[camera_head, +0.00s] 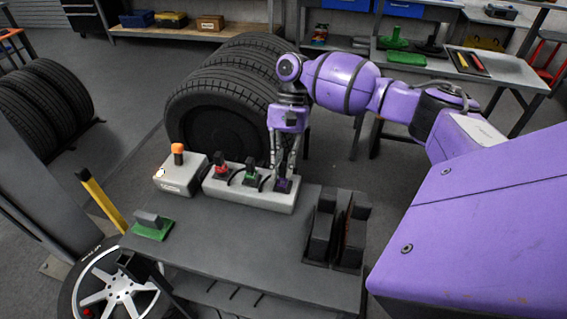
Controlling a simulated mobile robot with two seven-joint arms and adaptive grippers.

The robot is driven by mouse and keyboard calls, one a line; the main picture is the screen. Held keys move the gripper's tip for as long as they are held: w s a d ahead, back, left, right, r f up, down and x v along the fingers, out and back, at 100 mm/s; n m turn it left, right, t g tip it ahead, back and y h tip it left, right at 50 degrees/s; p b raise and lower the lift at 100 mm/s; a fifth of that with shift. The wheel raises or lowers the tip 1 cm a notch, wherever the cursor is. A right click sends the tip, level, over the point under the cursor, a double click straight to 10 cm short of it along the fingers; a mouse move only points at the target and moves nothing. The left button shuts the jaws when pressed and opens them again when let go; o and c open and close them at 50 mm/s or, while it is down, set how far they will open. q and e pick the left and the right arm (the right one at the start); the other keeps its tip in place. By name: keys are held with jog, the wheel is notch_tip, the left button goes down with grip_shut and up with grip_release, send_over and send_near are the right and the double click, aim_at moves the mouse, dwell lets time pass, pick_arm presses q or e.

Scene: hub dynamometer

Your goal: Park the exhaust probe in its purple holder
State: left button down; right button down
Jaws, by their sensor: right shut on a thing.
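The purple holder (284,186) is the right-hand one of three coloured spots on a long grey block (225,192) on the bench. My right gripper (284,168) points down right over it. Its fingers are shut on a small dark thing, which I take to be the exhaust probe; it is mostly hidden between the fingers. The fingertips are at or just above the purple holder; I cannot tell whether the probe is seated in it. My left gripper is not in view.
Red (221,167) and green (251,172) fittings stand left of the purple holder. A grey box with an orange knob (178,153), a green-based block (152,225) and a dark pedal-like unit (337,228) share the bench. Large tires (218,105) stand behind. The bench's front middle is clear.

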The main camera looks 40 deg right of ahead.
jog(key=shift+f, duration=0.15)
jog(key=c, duration=1.6)
grip_release()
jog(key=v, duration=1.2)
jog(key=shift+a, duration=0.1)
